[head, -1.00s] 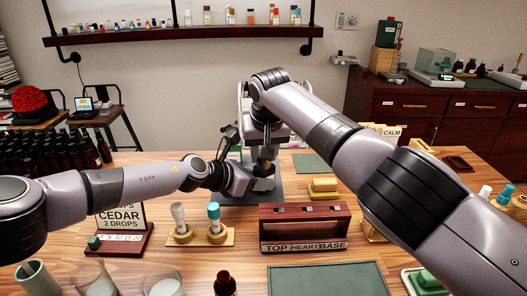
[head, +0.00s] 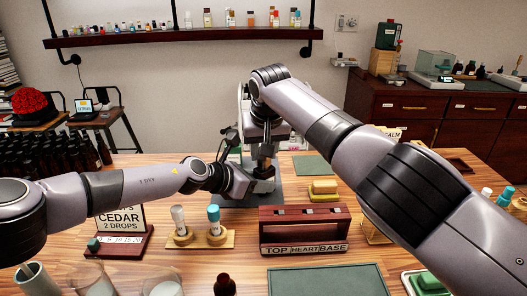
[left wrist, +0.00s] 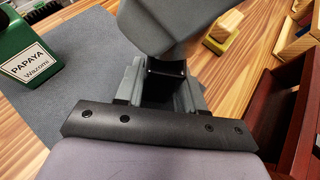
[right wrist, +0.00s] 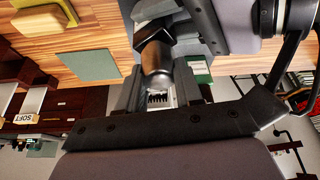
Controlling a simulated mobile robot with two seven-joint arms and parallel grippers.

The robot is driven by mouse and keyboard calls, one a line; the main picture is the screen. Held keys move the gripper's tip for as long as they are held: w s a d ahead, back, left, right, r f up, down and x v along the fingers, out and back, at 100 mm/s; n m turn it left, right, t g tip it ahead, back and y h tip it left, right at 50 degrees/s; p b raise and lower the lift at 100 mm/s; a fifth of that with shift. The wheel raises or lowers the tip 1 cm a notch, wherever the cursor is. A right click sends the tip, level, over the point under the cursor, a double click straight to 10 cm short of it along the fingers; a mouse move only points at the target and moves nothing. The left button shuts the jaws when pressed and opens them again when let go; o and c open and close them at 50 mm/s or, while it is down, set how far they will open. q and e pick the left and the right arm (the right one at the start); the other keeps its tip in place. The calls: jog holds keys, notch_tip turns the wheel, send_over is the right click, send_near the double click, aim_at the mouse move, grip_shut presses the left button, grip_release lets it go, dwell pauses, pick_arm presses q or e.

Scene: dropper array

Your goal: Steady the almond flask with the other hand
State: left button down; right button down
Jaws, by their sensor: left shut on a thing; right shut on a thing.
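The almond flask (right wrist: 157,68) looks like a small brown, rounded bottle and shows in the right wrist view between the fingers of my right gripper (right wrist: 155,95). In the head view my right gripper (head: 264,148) reaches down from above, shut on the flask. My left gripper (head: 264,175) comes in from the left, just below the right one, and is shut on the flask's lower part. In the left wrist view the left fingers (left wrist: 165,75) are close together, and the flask is mostly hidden by my other hand. No label is readable on the flask.
A dark wooden rack (head: 303,236) marked TOP, HEART, BASE stands in front, with a stand of two droppers (head: 198,240) left of it. A green PAPAYA container (left wrist: 28,50) stands on the grey mat (left wrist: 85,80). A yellow block (head: 324,190) lies to the right.

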jog(key=c, duration=0.7)
grip_release()
jog(key=shift+o, duration=0.2)
jog(key=shift+r, duration=0.1)
jog(key=v, duration=1.2)
jog(key=shift+o, duration=0.3)
